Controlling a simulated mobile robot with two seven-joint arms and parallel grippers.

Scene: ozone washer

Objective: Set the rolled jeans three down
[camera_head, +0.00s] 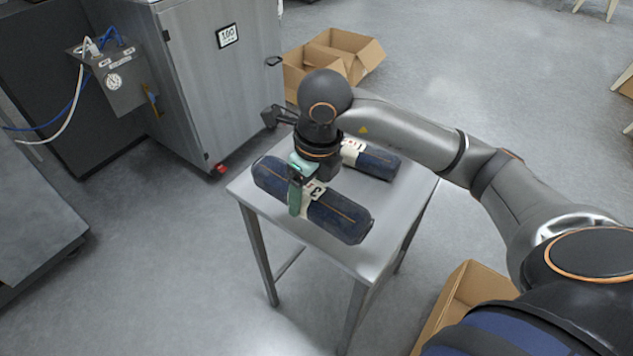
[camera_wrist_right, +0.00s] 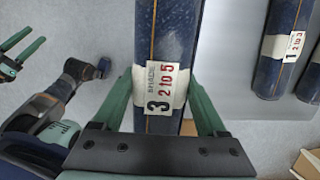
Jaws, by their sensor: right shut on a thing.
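The rolled jeans three (camera_head: 340,217) are a dark blue roll with a white paper band marked 3, lying level at the table's (camera_head: 384,250) near side. My right gripper (camera_head: 302,192) comes down from above and is shut around the middle of the roll. In the right wrist view the band (camera_wrist_right: 160,90) sits between its green fingers. I cannot tell whether the roll touches the table top. My left gripper (camera_wrist_right: 22,55) shows only at the left edge of the right wrist view, with its green fingers apart and empty.
A second roll, banded 1 (camera_head: 378,163), lies behind on the same table, partly hidden by my right arm. A steel washer cabinet (camera_head: 225,85) stands behind left. Open cardboard boxes (camera_head: 340,55) stand on the floor behind, and another (camera_head: 465,295) at front right.

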